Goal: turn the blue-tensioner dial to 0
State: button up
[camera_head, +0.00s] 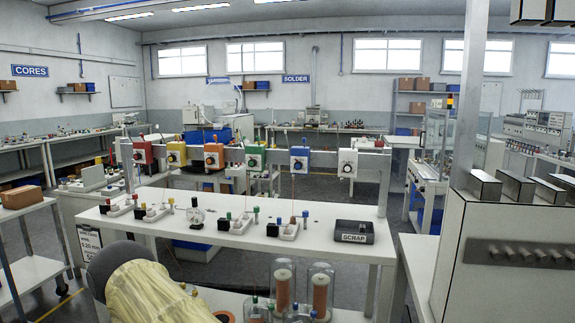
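The blue tensioner (299,154) is a blue box on the grey rail above the white bench, between the green and white tensioners. A pale round dial (299,165) is on its lower front. The dial's marks and setting are too small to read. A thin thread hangs below the tensioner. My gripper is not visible in this view, and nothing is seen touching the dial.
Red, yellow, orange, green (254,157) and white (347,163) tensioners share the rail. Below, the white bench (226,239) holds small trays, pegs and a black SCRAP tray (354,231). A yellow cloth-like form (145,292) and glass-covered spools (320,290) stand in front. A post (473,90) rises at right.

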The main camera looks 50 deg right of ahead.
aim_at(298, 165)
jog(key=z, duration=0.65)
jog(key=i, duration=1.2)
jog(key=z, duration=0.9)
